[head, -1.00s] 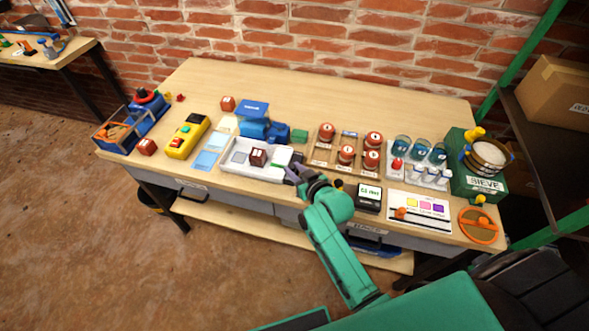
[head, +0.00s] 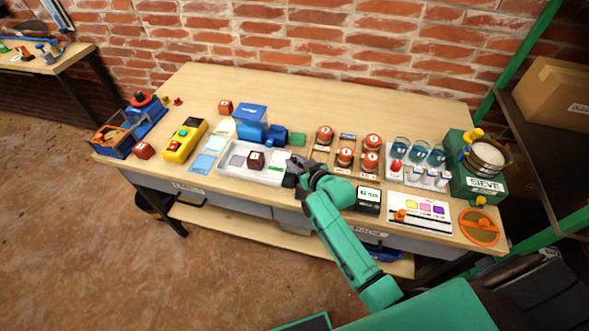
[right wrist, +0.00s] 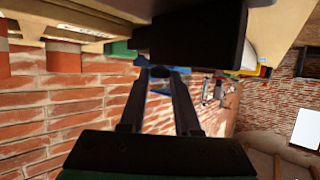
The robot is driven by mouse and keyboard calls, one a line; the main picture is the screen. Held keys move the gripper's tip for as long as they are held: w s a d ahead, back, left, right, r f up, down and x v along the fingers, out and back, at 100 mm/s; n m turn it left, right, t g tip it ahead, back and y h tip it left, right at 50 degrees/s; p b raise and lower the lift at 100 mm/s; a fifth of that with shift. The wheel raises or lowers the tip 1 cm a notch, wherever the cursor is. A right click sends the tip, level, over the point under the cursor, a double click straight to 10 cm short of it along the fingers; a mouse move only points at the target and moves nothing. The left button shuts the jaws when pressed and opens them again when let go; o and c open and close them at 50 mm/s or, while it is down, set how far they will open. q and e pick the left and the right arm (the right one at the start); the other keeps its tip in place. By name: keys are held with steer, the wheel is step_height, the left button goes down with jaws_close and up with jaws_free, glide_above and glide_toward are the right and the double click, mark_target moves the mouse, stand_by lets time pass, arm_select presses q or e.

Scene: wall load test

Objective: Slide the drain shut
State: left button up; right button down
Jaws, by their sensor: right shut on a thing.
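The white tray (head: 231,173) lies near the front edge of the bench, with a red block (head: 256,160) with a pale label standing in it. My right gripper (head: 290,175) is at the tray's right end, low and close to it. It is shut on a small part there, which the fingers and hand hide; I take it to be the drain slide. In the right wrist view the fingers (right wrist: 162,75) come together under a large dark shape, and what is between the tips is not clear. My left gripper is not in view.
A blue machine (head: 252,122) and a green block (head: 297,138) stand behind the tray. Red-topped jars (head: 345,157) stand in a wooden rack to the right. A dark display box (head: 368,200) sits by my right forearm. The back of the bench is clear.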

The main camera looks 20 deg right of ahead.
steer(key=shift+d+r, duration=0.1)
steer(key=c, duration=0.7)
jaws_free()
steer(key=shift+w, duration=0.1)
steer(key=shift+c, duration=0.2)
steer(key=shift+o, duration=0.7)
steer(key=shift+d, duration=0.1)
steer(key=v, duration=1.4)
steer(key=shift+b, duration=0.3)
